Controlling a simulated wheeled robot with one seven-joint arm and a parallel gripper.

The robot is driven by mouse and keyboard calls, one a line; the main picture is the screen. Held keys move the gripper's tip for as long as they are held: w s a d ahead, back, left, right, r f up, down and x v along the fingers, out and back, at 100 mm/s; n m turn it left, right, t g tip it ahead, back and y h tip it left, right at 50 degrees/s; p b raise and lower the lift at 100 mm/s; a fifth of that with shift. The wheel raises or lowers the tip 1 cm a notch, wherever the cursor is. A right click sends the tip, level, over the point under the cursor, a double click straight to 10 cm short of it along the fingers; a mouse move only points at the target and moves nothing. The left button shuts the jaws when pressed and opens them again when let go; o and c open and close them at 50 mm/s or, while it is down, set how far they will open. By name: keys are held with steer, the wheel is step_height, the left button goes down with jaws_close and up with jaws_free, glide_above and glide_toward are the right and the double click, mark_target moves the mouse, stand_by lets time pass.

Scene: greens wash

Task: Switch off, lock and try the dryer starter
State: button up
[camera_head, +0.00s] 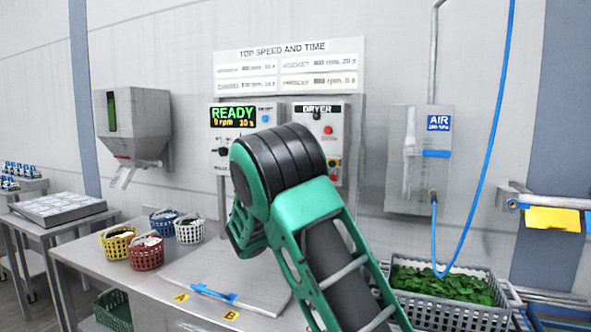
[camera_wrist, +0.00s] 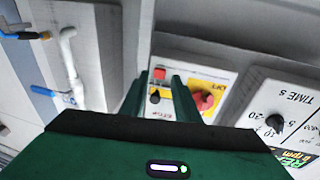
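The dryer starter (camera_head: 299,111), a white panel labelled DRYER, is on the wall behind my arm. A red button (camera_head: 328,130) shows on it; its lower part is partly hidden by my arm. Contact cannot be told. The fingertips are hidden in the head view.
A READY display panel (camera_head: 233,116) is left of the starter; an AIR box (camera_head: 420,155) with a blue hose (camera_head: 490,130) is right. Baskets (camera_head: 146,254) and a board (camera_head: 215,285) are on the bench. A crate of greens (camera_head: 455,318) stands lower right.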

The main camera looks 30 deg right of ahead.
steer(key=w+a+r+n+t, duration=0.2)
steer(key=w+a+r+t, duration=0.25)
steer(key=a, duration=0.45)
steer(key=x, duration=1.1)
steer(key=shift+w+f, duration=0.25)
steer(key=shift+w, duration=0.1)
steer(key=shift+a, duration=0.1)
steer(key=shift+c, duration=0.6)
